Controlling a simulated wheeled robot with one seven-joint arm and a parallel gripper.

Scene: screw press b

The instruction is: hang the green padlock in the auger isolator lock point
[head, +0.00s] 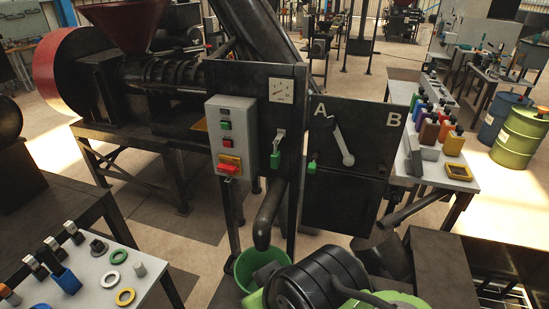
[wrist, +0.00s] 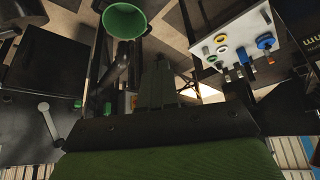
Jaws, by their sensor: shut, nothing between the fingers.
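Two small green pieces show on the press in the head view. One green piece (head: 275,160) hangs below a pale metal fitting (head: 279,138) under the gauge. The other green piece (head: 312,165) is at the left edge of the A/B panel (head: 350,185). They look like padlocks, but are too small to be sure, and I cannot tell which point is the auger isolator's. My gripper (wrist: 155,85) is shut and empty in the wrist view, apart from the press. My arm covers the front middle of the head view, and the fingertips are not visible there.
A grey control box (head: 231,135) with green and red buttons is left of the gauge. A green bucket (head: 252,262) stands under the spout (head: 268,215). A left table (head: 95,295) holds rings and a blue piece. A right table (head: 462,182) holds several coloured containers.

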